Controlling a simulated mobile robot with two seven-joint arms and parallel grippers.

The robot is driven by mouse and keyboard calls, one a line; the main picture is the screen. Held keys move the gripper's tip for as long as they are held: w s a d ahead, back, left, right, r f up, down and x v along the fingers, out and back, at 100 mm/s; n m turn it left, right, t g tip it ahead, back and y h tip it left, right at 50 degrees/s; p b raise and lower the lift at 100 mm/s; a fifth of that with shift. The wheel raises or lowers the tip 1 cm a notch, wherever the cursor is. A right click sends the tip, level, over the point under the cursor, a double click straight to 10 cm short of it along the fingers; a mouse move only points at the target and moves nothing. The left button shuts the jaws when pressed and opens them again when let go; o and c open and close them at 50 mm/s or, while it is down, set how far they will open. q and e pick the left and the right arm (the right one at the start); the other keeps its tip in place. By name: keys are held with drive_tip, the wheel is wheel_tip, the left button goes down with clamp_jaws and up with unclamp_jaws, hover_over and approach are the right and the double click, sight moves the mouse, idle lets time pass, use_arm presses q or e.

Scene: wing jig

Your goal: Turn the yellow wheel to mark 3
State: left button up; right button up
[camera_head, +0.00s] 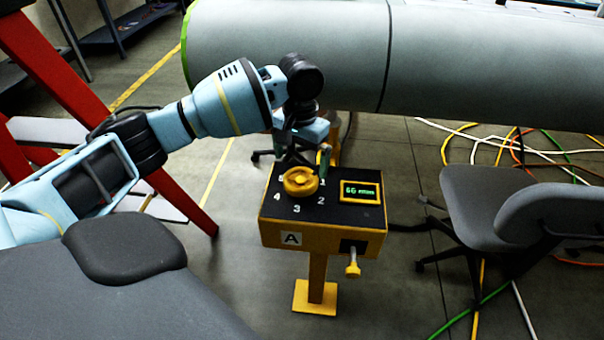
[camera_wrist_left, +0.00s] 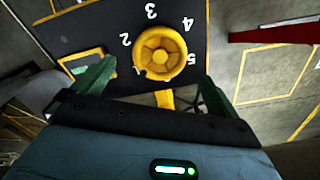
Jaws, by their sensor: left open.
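The yellow wheel (camera_head: 300,181) sits on the black top of a yellow control box (camera_head: 285,234). White numbers ring it; 1, 2, 3 and 4 show in the head view. In the left wrist view the wheel (camera_wrist_left: 161,52) shows from above, with 2, 3, 4 and 5 around it and a small dark spot at its lower edge. My left gripper (camera_head: 304,158) is above and just behind the wheel. Its green fingers (camera_wrist_left: 155,82) are open and spread wider than the wheel, with nothing between them. My right gripper is out of view.
A green-lit display (camera_head: 360,191) is right of the wheel on the box. A yellow-knobbed lever (camera_head: 353,268) sticks out of the box front. A large grey wing section (camera_head: 300,45) hangs behind. A chair (camera_head: 500,215) and loose cables are at right.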

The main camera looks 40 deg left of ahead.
sight(301, 177)
use_arm(q)
wheel_tip(301, 177, down, 6)
drive_tip(key=shift+b, duration=0.55)
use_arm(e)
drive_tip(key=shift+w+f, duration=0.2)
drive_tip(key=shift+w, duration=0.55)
